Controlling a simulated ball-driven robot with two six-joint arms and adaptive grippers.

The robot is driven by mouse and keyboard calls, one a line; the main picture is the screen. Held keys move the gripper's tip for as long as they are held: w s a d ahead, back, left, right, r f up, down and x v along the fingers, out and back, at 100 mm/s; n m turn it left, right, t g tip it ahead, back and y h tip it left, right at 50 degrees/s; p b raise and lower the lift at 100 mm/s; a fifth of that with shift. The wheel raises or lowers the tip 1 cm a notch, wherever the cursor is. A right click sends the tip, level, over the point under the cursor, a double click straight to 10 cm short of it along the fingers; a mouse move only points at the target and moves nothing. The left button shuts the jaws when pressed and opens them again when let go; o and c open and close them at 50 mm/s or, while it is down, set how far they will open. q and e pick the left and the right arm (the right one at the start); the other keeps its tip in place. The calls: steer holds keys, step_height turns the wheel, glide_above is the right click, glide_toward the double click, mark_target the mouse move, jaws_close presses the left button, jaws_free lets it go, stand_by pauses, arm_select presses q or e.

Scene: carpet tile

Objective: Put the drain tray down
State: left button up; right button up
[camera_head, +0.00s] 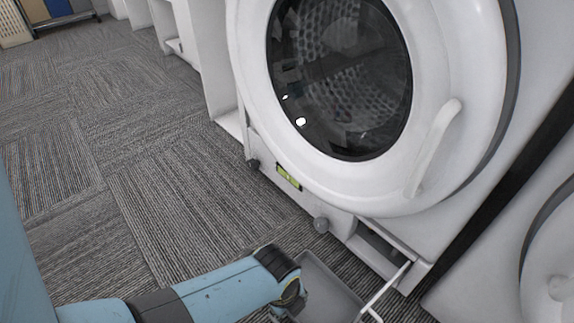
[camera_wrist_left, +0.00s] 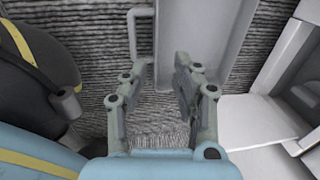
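The drain tray (camera_head: 332,292) is a shallow grey tray at the bottom of the head view, outside the washer, with a white bar handle (camera_head: 387,290) at its right end. It looks level and low over the carpet; I cannot tell whether it touches. In the left wrist view the tray (camera_wrist_left: 214,38) is at the top, its handle (camera_wrist_left: 131,36) on the left. My left gripper (camera_wrist_left: 162,72) has its fingers spread, with carpet showing between them. Its right finger overlaps the tray's near part. In the head view my wrist hides the fingers. My right gripper is out of view.
A white washing machine (camera_head: 440,100) with a round glass door stands behind the tray. An open slot (camera_head: 378,243) is low in its front. Another white machine (camera_head: 550,245) stands at the right. Carpet (camera_head: 190,200) on the left is clear.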

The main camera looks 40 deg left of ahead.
arm_select(q)
steer(key=s+a+r+n+t, duration=0.2)
steer(key=r+n+t, duration=0.1)
steer(key=r+n, duration=0.6)
steer(key=s+a+r+n+t, duration=0.2)
steer(key=r+n, duration=0.6)
steer(key=r, duration=0.6)
steer(key=shift+s+a+r+n+t, duration=0.4)
steer(key=shift+a+t, duration=0.3)
steer(key=shift+t, duration=0.4)
